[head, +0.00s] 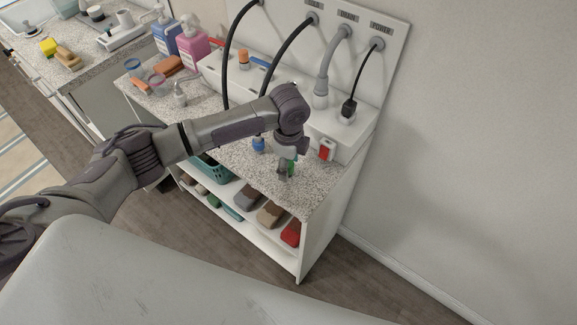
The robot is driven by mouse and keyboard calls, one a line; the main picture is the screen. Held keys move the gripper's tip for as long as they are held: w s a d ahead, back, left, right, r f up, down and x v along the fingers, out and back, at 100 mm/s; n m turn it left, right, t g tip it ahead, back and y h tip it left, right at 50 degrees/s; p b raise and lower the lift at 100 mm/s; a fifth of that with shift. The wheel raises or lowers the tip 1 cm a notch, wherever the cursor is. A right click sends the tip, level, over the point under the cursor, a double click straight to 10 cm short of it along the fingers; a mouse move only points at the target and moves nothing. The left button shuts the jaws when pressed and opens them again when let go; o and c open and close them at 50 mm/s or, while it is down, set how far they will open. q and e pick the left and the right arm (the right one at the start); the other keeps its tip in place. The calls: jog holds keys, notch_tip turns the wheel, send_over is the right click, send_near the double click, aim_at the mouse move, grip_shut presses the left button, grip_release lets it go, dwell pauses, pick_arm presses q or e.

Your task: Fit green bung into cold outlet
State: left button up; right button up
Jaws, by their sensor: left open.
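My left gripper (284,172) reaches in from the left and points down over the speckled counter, with its fingers open. A small green piece (292,163), likely the green bung, shows right at the fingers. The gripper partly hides it, and I cannot tell whether it stands on the counter or touches a finger. A wall panel (392,75) at the top carries labelled outlets with hoses and a cord in them. My right gripper is out of view.
A blue piece (258,146) stands on the counter (262,178) left of the gripper. Pink (193,48) and blue bottles stand at the back left. Shelves below hold a teal basket (212,170) and several blocks.

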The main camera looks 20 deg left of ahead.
pick_arm(q)
jog(key=c, duration=1)
jog(key=shift+c, duration=0.2)
jog(key=shift+r, duration=0.1)
